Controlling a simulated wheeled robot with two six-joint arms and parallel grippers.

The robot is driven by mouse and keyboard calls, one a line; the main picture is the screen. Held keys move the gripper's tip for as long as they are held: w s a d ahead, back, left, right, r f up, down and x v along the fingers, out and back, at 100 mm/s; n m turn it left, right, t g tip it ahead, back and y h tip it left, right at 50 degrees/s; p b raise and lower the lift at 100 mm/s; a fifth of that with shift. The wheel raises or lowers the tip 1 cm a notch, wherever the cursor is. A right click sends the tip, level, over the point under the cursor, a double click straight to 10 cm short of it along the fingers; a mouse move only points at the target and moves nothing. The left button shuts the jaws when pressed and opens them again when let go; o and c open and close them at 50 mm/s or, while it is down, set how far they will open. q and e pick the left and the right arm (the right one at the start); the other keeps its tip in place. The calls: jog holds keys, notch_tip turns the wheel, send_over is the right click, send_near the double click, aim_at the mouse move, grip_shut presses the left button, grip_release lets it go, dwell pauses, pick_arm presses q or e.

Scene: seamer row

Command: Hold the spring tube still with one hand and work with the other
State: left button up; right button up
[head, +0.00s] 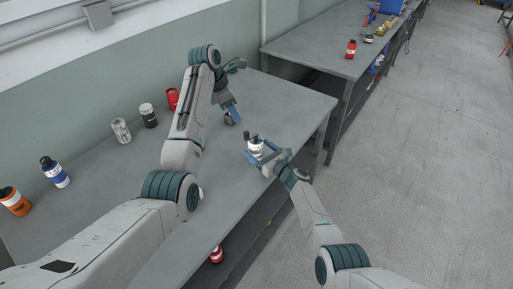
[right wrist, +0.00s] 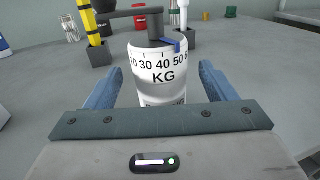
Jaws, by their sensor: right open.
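The spring tube (head: 255,146) is a white upright cylinder with a dark crank-like top, standing near the bench's front edge. In the right wrist view the spring tube (right wrist: 158,70) shows a KG scale and a blue tab. My right gripper (head: 268,155) is open, with its blue fingers (right wrist: 158,85) on either side of the tube. Gaps show between the fingers and the tube. My left gripper (head: 231,118) is low over the bench behind the tube, apart from it. Its jaws are too small and turned to read.
Several bottles and cans, including a blue-and-white one (head: 55,173) and a silver one (head: 121,131), line the wall side of the grey bench (head: 290,97). A yellow-and-black striped post (right wrist: 90,25) rises behind the tube. A second bench (head: 320,50) stands beyond a gap.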

jog(key=shift+x, duration=1.15)
jog(key=c, duration=1.1)
pick_arm(q)
jog(key=shift+o, duration=0.2)
jog(key=s+d+f+g+h, duration=0.2)
jog(key=s+d+f, duration=0.1)
jog(key=s+f, duration=0.2)
jog(key=s+d+f+m+g+h, duration=0.1)
jog(key=s+d+f, duration=0.3)
jog(key=f, duration=0.5)
jog(key=shift+s+d+g+h, duration=0.2)
jog(key=shift+s+g+h, duration=0.2)
jog(key=shift+s+h, duration=0.35)
pick_arm(e)
jog(key=shift+c, duration=0.2)
pick_arm(q)
jog(key=n+t+h, duration=0.2)
jog(key=n+t, duration=0.6)
jog(key=t, duration=0.9)
send_near(247, 139)
pick_arm(e)
jog(key=shift+s, duration=0.1)
pick_arm(q)
jog(key=x, duration=0.3)
jog(key=r+x, duration=0.1)
jog(key=x, duration=0.6)
jog(key=shift+w+a+r, duration=0.1)
jog(key=shift+w+r, duration=0.05)
jog(key=shift+w, duration=0.45)
